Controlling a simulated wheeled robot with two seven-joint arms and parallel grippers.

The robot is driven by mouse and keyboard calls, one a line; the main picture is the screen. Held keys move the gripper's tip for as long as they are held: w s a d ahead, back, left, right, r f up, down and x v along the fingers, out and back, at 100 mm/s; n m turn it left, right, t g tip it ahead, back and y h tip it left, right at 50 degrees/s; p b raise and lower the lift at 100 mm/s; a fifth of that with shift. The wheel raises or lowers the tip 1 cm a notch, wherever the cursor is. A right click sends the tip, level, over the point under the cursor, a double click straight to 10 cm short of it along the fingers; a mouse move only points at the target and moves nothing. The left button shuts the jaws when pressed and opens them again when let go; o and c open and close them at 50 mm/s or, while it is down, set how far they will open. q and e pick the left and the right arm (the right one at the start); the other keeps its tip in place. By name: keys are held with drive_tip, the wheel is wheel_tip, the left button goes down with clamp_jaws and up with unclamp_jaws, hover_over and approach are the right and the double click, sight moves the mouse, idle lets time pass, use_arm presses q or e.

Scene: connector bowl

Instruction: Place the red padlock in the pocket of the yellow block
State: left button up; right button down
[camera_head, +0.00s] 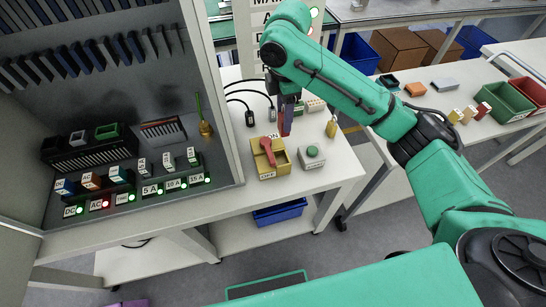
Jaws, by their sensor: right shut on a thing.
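The yellow block (281,167) sits on the white table, with a red lever (268,151) on it and ON and OFF labels. My right gripper (287,109) points down just behind and to the right of the block. It is shut on a narrow red thing, which looks like the red padlock (286,127). The padlock hangs upright between the dark fingers, and its upper part is hidden by them. I cannot tell whether its lower end touches anything. The block's pocket cannot be made out clearly. My left gripper is not in view.
A grey box with a green button (312,151) stands right of the block. A small yellow tag-like item (331,128) and black cables (250,118) lie near. A grey cabinet (214,110) with labelled switches stands left. The table front (320,182) is clear.

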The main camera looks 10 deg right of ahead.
wheel_tip(320, 180, down, 6)
drive_tip(key=shift+w+d+f+p, duration=0.1)
drive_tip(key=shift+p, duration=0.35)
drive_tip(key=f, duration=0.7)
drive_tip(key=shift+a+f+p, duration=0.2)
drive_tip(key=shift+f+p, duration=0.2)
drive_tip(key=shift+f, duration=0.25)
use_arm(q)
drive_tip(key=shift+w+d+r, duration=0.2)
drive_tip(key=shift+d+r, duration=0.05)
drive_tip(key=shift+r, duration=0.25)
use_arm(e)
drive_tip(key=shift+c, duration=2.2)
unclamp_jaws()
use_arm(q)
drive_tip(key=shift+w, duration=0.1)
use_arm(e)
drive_tip(key=shift+o, duration=0.5)
